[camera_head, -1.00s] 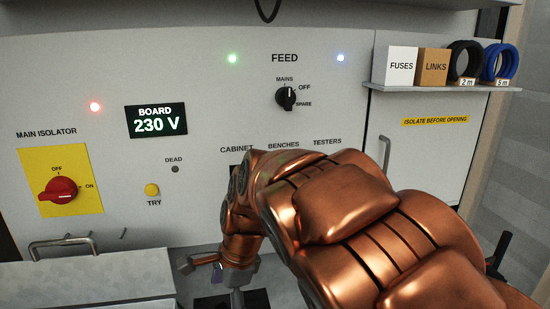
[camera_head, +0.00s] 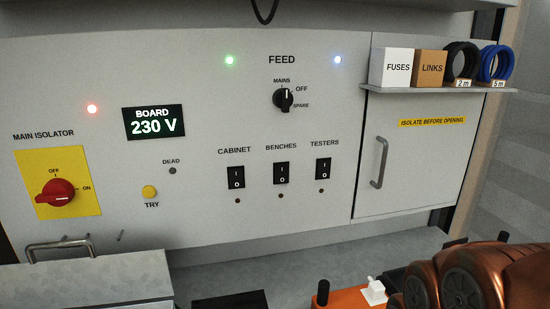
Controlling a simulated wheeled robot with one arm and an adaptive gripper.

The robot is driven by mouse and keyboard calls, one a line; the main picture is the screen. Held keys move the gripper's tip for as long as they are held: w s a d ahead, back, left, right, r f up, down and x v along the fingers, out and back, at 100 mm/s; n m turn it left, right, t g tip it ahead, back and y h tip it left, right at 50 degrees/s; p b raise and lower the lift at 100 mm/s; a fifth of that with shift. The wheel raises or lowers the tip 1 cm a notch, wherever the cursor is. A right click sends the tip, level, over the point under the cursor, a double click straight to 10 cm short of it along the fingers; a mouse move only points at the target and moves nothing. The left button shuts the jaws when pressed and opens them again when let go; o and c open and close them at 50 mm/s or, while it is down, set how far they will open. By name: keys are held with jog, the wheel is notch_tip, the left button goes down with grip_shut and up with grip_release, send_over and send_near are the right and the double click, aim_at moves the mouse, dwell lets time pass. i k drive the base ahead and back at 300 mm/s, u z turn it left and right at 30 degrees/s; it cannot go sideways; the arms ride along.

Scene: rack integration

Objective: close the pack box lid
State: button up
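A pale grey box-like body with a flat top (camera_head: 95,275) stands at the lower left, with a metal bar handle (camera_head: 60,248) at its back edge. I cannot tell whether this is the pack box or its lid. An orange item (camera_head: 345,299) with black posts and a white piece (camera_head: 374,291) on it shows at the bottom, cut off by the frame edge. My copper arm fills the lower right corner, and my gripper is out of view.
The grey board has a red main isolator knob (camera_head: 57,192), a display reading 230 V (camera_head: 154,123) and several switches. A cabinet door (camera_head: 420,165) has a vertical handle (camera_head: 380,162). A shelf (camera_head: 440,88) holds boxes and cable coils. A dark item (camera_head: 230,302) lies on the grey counter.

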aim_at(95, 280)
jog(key=u, duration=1.85)
jog(key=k, duration=0.5)
jog(key=u, duration=0.6)
jog(key=i, duration=0.75)
jog(key=z, duration=0.05)
